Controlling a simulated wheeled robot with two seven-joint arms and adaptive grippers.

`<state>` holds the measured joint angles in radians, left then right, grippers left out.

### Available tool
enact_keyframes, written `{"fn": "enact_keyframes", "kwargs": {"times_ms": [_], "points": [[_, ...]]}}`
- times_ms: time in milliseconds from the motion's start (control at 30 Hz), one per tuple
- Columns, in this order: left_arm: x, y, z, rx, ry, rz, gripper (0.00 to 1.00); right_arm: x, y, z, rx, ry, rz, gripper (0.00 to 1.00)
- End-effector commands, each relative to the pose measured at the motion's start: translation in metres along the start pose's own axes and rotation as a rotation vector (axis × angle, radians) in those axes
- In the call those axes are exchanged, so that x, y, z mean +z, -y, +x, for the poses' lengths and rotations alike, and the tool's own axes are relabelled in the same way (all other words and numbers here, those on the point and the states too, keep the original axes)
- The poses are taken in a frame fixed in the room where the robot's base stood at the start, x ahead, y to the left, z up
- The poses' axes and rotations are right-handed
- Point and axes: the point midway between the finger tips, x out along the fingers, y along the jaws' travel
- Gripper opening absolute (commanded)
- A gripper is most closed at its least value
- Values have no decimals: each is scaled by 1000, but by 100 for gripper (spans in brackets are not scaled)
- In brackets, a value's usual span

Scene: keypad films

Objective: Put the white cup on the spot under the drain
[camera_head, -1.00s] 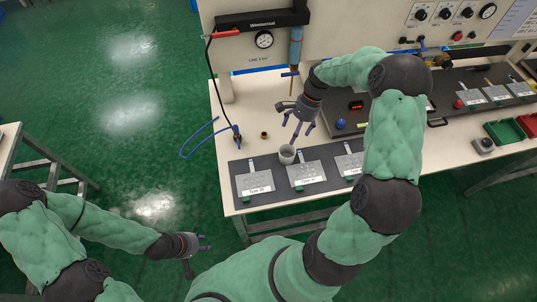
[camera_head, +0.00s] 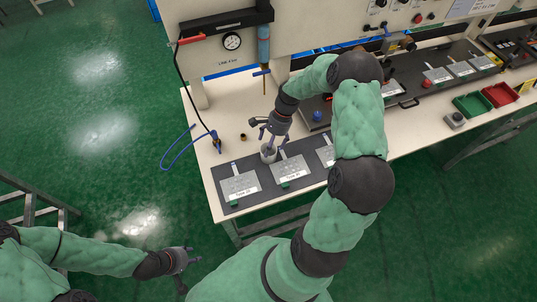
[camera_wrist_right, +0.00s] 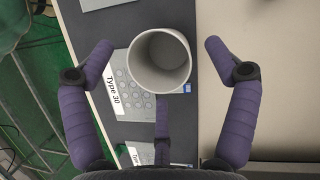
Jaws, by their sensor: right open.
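The white cup (camera_head: 268,154), greyish here, stands upright and empty at the back edge of the dark mat, behind the gap between two keypads. In the right wrist view the cup (camera_wrist_right: 160,82) sits between the spread fingers, apart from the two side fingers. My right gripper (camera_head: 268,132) is open just above and behind the cup. It also shows in the right wrist view (camera_wrist_right: 160,50). The drain (camera_head: 264,86) is a thin tube below a blue cylinder, behind the cup. No marked spot is clear beneath it. My left gripper (camera_head: 188,267) is open and empty, over the floor.
Keypads (camera_head: 240,185) lie on the dark mat (camera_head: 222,210) along the table's front. A small brass fitting (camera_head: 243,137) and a hose end (camera_head: 216,144) stand left of the cup. A green bin (camera_head: 472,104) and a red bin (camera_head: 501,94) are at the right.

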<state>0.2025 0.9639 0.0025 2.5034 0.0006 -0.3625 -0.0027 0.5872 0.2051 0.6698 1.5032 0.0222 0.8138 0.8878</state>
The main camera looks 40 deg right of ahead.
Motion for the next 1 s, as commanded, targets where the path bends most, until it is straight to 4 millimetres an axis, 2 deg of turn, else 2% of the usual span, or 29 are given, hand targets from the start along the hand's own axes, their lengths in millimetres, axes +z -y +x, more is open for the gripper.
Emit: {"fn": "enact_keyframes", "kwargs": {"times_ms": [100, 200, 433, 467, 600, 633, 767, 800, 1000], "points": [[0, 1, 3, 0, 0, 0, 40, -1, -2, 20, 3, 3, 0, 87], [0, 1, 4, 0, 0, 0, 40, -1, -2, 29, 1, 1, 0, 87], [0, 1, 3, 0, 0, 0, 40, -1, -1, 31, 0, 0, -1, 87], [0, 1, 3, 0, 0, 0, 40, -1, -1, 31, 0, 0, -1, 82], [0, 1, 3, 0, 0, 0, 40, -1, -2, 31, 0, 0, -1, 42], [0, 1, 3, 0, 0, 0, 40, -1, -2, 31, 0, 0, -1, 36], [0, 1, 3, 0, 0, 0, 40, -1, -2, 31, 1, 0, -1, 36], [0, 1, 3, 0, 0, 0, 40, -1, -2, 31, 1, 0, -1, 31], [0, 1, 3, 0, 0, 0, 40, -1, -2, 31, 1, 1, -1, 31]]}}
